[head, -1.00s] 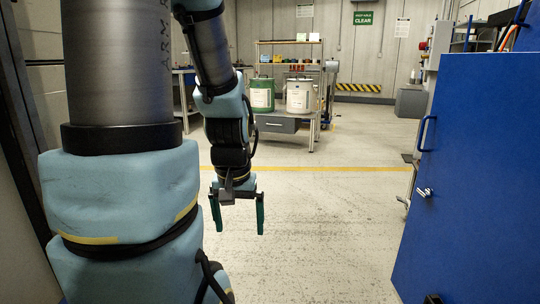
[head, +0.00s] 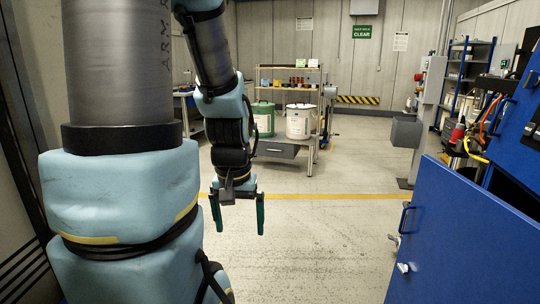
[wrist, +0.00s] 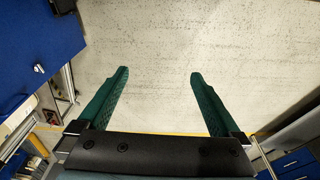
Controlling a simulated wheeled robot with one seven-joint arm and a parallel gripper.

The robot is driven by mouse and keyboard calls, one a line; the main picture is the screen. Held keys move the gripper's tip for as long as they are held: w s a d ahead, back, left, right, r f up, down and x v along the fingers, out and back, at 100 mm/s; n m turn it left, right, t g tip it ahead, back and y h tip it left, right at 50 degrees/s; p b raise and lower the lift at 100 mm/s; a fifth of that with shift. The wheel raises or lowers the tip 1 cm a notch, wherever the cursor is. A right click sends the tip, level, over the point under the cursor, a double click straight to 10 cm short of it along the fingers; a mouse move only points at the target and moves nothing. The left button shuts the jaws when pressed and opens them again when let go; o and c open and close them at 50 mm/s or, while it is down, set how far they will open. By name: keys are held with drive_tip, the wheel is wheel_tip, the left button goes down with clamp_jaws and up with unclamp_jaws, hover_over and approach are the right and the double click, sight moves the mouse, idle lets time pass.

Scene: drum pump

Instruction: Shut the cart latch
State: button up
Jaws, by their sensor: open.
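The cart's blue door (head: 465,245) stands at the right of the head view, with its top edge slanting down to the right. A small silver latch (head: 403,268) sits on it below a dark pull handle (head: 405,218). The blue panel (wrist: 35,30) and the silver latch (wrist: 39,68) also show at the upper left of the wrist view. Whether the latch is thrown is too small to tell. My gripper (head: 238,230) is open and empty, pointing down over bare floor, left of the door and apart from it. Its green fingers (wrist: 158,74) are spread in the wrist view.
Behind the door, the blue cart body (head: 515,110) holds hoses and tools. A grey post with a box (head: 407,132) stands beyond it. A bench (head: 290,148) with a green drum (head: 263,117) and a white drum (head: 299,121) stands at the back. The floor between is clear.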

wheel_tip(320, 180, up, 4)
drive_tip(key=shift+f+p, duration=0.2)
drive_tip(key=shift+p, duration=0.75)
